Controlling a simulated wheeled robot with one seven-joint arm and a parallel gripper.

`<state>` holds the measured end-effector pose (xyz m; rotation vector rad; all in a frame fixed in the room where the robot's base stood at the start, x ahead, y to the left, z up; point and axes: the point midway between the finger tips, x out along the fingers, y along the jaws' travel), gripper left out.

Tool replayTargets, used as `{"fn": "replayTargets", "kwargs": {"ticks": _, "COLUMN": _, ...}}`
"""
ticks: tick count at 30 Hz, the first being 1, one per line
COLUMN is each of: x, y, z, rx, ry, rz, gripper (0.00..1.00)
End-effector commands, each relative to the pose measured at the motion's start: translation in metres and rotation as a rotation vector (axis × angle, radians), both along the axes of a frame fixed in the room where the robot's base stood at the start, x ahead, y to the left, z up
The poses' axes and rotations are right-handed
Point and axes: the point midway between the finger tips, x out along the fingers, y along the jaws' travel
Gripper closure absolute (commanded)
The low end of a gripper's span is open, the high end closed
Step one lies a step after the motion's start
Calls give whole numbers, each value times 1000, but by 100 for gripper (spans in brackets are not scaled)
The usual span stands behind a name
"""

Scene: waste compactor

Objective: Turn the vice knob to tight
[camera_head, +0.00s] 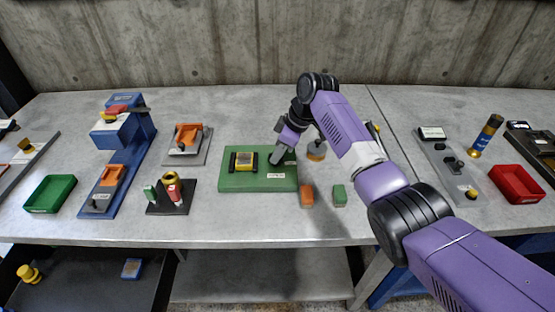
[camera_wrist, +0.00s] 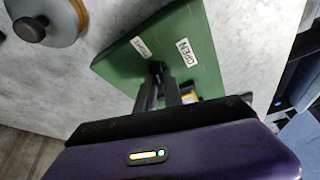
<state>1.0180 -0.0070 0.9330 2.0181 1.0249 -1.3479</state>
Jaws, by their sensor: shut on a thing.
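The vice has a flat green base (camera_head: 235,181) near the middle of the table. A yellow block (camera_head: 243,161) sits between its black jaws. My gripper (camera_head: 278,156) reaches down to the right side of the vice and is shut on its dark knob, which the fingers mostly hide. In the wrist view the fingers (camera_wrist: 165,90) meet at the knob (camera_wrist: 157,68) on the green base (camera_wrist: 125,70). An OPEN label (camera_wrist: 187,52) lies beside the knob and a second, smaller label (camera_wrist: 140,46) lies near it. The knob's exact angle cannot be told.
An orange block (camera_head: 307,196) and a green block (camera_head: 340,196) lie right of the vice's front edge. A round grey-and-orange piece (camera_head: 316,151) stands close to the right. A black holder (camera_head: 165,208) with coloured pieces stands to the left. The table front is mostly clear.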

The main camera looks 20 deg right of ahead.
Motion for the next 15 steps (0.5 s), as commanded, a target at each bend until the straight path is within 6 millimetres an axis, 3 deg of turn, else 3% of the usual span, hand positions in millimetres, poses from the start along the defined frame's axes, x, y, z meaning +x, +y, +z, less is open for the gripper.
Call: {"fn": "replayTargets", "kwargs": {"ticks": 15, "x": 2, "y": -1, "z": -2, "rx": -1, "ry": 0, "rz": 295, "gripper": 100}}
